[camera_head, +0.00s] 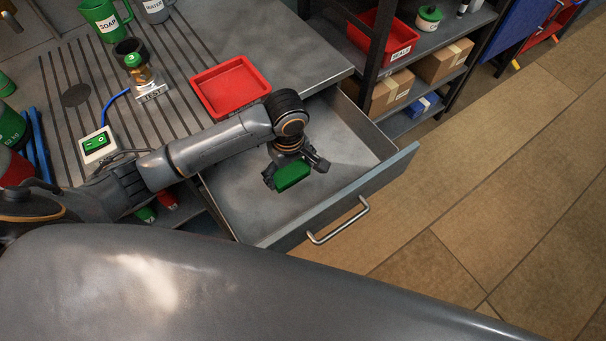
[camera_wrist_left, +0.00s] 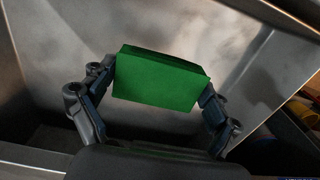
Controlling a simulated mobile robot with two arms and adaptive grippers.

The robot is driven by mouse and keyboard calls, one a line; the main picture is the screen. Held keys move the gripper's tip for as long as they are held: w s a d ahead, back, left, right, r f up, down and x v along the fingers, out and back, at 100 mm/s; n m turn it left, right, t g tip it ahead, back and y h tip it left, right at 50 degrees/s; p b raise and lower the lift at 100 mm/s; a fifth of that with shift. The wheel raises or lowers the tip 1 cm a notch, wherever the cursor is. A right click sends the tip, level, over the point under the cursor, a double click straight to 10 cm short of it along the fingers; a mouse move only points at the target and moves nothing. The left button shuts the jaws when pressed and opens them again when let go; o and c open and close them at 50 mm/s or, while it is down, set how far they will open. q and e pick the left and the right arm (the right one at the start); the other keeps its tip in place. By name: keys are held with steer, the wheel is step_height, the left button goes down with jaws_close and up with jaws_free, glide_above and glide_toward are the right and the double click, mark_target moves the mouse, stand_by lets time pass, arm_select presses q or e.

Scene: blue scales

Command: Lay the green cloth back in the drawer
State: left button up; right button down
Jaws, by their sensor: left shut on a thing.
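The green cloth (camera_head: 293,175) is a folded, block-shaped piece. My left gripper (camera_head: 291,172) is shut on it, with a finger at each side. In the left wrist view the cloth (camera_wrist_left: 160,80) sits between the fingertips of the left gripper (camera_wrist_left: 158,88). The grey drawer (camera_head: 245,212) is pulled open under the gripper, and its floor looks bare. The cloth is over the drawer's inside; I cannot tell if it touches the floor. The drawer's bar handle (camera_head: 339,222) is at its front. My right gripper is not in view.
A red tray (camera_head: 229,86) lies on the counter (camera_head: 300,40) behind the drawer. A switch box (camera_head: 98,144) and a brass fitting on a "TEST" stand (camera_head: 151,86) are further left. A shelf with cardboard boxes (camera_head: 392,90) stands at the back right. The floor in front of the drawer is clear.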

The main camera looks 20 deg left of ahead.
arm_select(q)
glide_above(303, 183)
steer(key=f, duration=0.2)
steer(key=s+f, duration=0.1)
steer(key=f, duration=0.1)
steer(key=shift+a+f, duration=0.1)
steer(key=shift+f, duration=0.1)
steer(key=shift+w+f, duration=0.35)
steer(key=shift+f, duration=0.1)
steer(key=f, duration=0.3)
steer(key=shift+w+d+b, duration=0.15)
steer(key=shift+d+b, duration=0.05)
steer(key=shift+b, duration=0.1)
steer(key=shift+f, duration=0.35)
steer(key=o, duration=1)
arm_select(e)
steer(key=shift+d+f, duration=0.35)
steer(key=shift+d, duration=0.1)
